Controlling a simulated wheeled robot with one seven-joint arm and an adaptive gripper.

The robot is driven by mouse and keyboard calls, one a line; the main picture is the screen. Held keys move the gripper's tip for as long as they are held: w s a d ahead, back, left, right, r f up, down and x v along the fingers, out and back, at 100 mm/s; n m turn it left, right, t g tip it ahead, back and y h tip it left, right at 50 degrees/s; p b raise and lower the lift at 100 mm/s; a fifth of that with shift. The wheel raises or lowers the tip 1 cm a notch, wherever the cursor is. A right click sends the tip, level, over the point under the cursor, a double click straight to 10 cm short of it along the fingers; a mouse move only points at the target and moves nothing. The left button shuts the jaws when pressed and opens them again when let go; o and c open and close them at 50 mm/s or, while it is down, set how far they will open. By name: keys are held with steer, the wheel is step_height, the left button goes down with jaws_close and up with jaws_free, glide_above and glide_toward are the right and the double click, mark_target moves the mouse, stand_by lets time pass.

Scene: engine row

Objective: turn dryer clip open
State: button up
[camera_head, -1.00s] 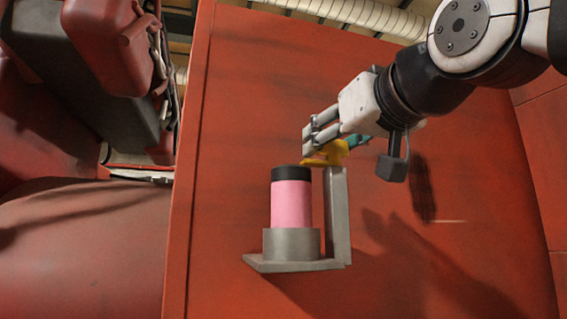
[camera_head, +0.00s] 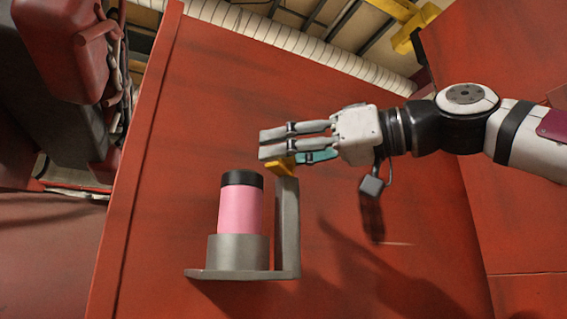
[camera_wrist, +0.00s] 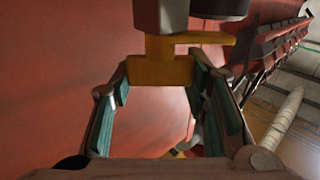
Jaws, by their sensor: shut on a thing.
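The dryer is a pink cylinder (camera_head: 240,211) with a black cap (camera_head: 242,179), upright in a grey cup (camera_head: 238,252) on a bracket. The yellow clip (camera_head: 280,167) sits at the top of the bracket's grey post (camera_head: 287,225), right of the dryer. My gripper (camera_head: 272,148) is shut on the clip, and its fingers partly hide it in the head view. In the wrist view the clip's block (camera_wrist: 160,71) lies between the teal finger pads, with a thin yellow arm reaching right. The grey post and part of the dark cap show above it.
The bracket is mounted on a large red panel (camera_head: 200,110). Red and dark machinery (camera_head: 70,50) stands at the left. A white ribbed pipe (camera_head: 300,42) runs along the top. My arm comes in from the right, with open space around it.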

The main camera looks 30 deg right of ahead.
steer(key=n+g+y, duration=0.2)
steer(key=g, duration=0.1)
steer(key=n+g+y, duration=0.3)
steer(key=g, duration=0.1)
steer(key=shift+n, duration=0.3)
steer(key=shift+n+g+y+p, duration=0.35)
steer(key=shift+n+g, duration=0.75)
steer(key=shift+g, duration=0.6)
steer(key=shift+n+g+y+p, duration=0.35)
steer(key=shift+n+g, duration=0.75)
steer(key=shift+g, duration=0.6)
steer(key=o, duration=1.2)
steer(key=shift+d, duration=0.1)
steer(key=d, duration=1.2)
steer(key=shift+w, duration=0.1)
